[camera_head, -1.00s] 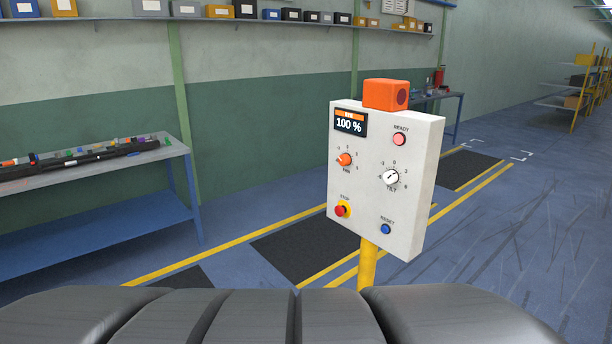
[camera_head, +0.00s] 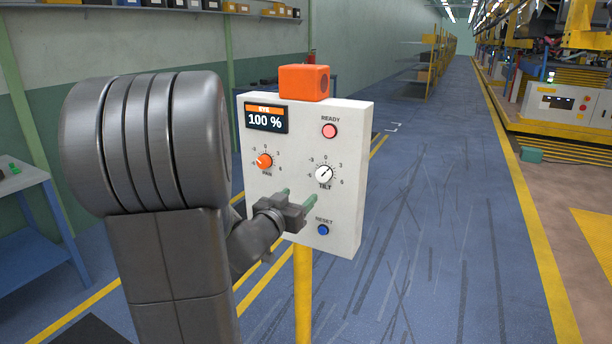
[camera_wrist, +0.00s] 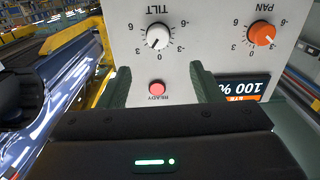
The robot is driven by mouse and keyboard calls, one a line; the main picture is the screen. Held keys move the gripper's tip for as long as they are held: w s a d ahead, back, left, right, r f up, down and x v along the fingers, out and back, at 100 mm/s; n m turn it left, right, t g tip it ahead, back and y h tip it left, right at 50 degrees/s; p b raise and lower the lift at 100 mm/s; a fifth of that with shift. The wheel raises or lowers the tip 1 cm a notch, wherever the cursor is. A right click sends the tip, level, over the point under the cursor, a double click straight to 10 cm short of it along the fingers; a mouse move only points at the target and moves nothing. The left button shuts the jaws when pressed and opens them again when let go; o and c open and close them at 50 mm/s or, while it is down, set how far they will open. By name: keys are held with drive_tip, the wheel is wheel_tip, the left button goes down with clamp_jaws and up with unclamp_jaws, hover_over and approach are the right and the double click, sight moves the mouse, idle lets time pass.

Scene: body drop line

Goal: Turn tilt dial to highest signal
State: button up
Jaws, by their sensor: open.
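The white control box (camera_head: 352,150) stands on a yellow post. The white tilt dial (camera_head: 325,174) is at its right, with its pointer toward the upper right. It also shows in the wrist view (camera_wrist: 158,36), where the picture is upside down. The orange pan dial (camera_head: 264,161) is to its left, also seen in the wrist view (camera_wrist: 261,33). The display (camera_head: 266,118) reads 100 %. My gripper (camera_head: 299,196) is open and empty, below and left of the tilt dial, apart from it. The stop button is hidden behind my arm in the head view.
A pink READY button (camera_head: 330,131) is above the tilt dial and a blue RESET button (camera_head: 323,230) is below it. An orange block (camera_head: 304,82) sits on top of the box. A blue table (camera_head: 30,230) is at the left. The floor right of the box is clear.

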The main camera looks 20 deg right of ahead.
sight(322, 176)
drive_tip(key=p+x, duration=0.2)
drive_tip(key=x, duration=1.1)
drive_tip(key=shift+w+d+p, duration=0.1)
drive_tip(key=shift+d+p, duration=0.2)
drive_tip(key=shift+d, duration=0.1)
drive_tip(key=shift+c, duration=0.2)
drive_tip(key=c, duration=1)
